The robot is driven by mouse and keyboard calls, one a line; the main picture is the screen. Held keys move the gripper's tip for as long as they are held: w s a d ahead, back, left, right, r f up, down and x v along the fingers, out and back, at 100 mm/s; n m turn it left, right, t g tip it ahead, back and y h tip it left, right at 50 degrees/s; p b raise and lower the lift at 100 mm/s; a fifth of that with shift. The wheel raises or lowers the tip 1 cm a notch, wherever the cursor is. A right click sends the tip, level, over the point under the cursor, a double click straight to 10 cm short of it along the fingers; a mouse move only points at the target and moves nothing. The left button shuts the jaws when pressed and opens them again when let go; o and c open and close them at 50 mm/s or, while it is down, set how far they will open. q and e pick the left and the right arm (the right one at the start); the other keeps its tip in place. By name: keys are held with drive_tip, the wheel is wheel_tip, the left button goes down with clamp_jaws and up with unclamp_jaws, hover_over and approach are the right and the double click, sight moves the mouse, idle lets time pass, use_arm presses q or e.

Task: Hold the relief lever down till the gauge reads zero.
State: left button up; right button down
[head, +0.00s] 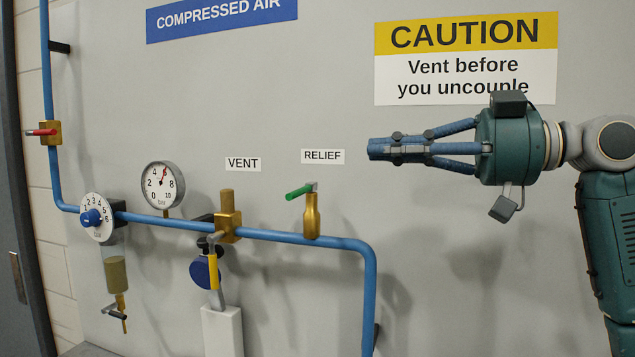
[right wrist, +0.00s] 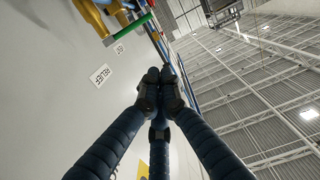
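The relief lever (head: 299,192) has a green handle pointing left, nearly level, on top of a brass valve (head: 312,216) on the blue pipe. The lever also shows at the top of the right wrist view (right wrist: 132,26). The round white pressure gauge (head: 161,184) stands on the pipe to the left; its red needle points up, between 4 and 6. My right gripper (head: 370,148) is above and to the right of the lever, pointing left, apart from it. Its fingertips are together with nothing between them. My left gripper is not in view.
A RELIEF label (head: 322,157) is on the grey panel above the lever. A dial regulator (head: 96,218) is further left. Clear space lies between gripper and lever.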

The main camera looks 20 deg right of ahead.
drive_tip(key=a, duration=0.1)
drive_tip(key=p, duration=0.5)
hover_over(302, 191)
drive_tip(key=s, duration=0.4)
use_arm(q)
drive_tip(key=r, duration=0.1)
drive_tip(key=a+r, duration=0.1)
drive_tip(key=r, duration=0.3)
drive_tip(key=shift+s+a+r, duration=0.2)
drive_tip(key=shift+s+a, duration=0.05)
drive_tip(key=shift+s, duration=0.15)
use_arm(e)
drive_tip(key=f, duration=0.4)
drive_tip(key=shift+w+d+f, duration=0.15)
drive_tip(key=shift+d, duration=0.15)
drive_tip(key=shift+a, duration=0.1)
